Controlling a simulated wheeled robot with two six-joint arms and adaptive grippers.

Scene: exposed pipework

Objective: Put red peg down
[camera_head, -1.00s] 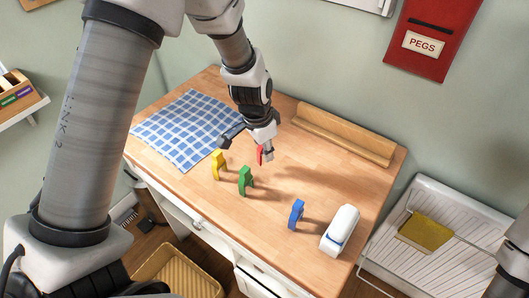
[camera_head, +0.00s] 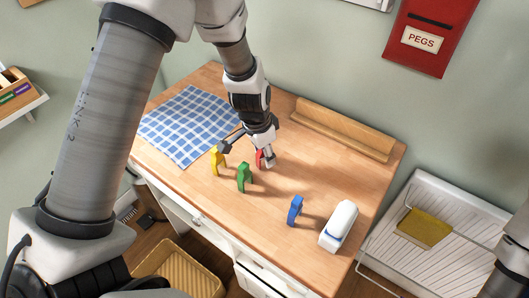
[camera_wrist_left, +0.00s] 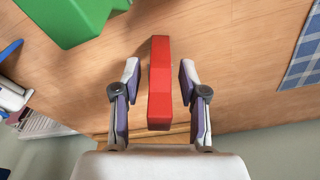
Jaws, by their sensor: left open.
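The red peg (camera_head: 259,158) is at the table's middle, partly hidden by my left gripper (camera_head: 246,154). In the left wrist view the red peg (camera_wrist_left: 159,85) lies between the two open fingers, with a gap on each side. The head view has it low at the wooden table top, but its contact with the wood is hidden. A yellow peg (camera_head: 217,162), a green peg (camera_head: 244,177) and a blue peg (camera_head: 295,210) stand on the table. My right gripper is not in view.
A blue checked cloth (camera_head: 187,125) lies at the table's left. A white rounded object (camera_head: 340,225) stands near the right front corner. A wooden ledge (camera_head: 342,133) runs along the back. The table's right middle is clear.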

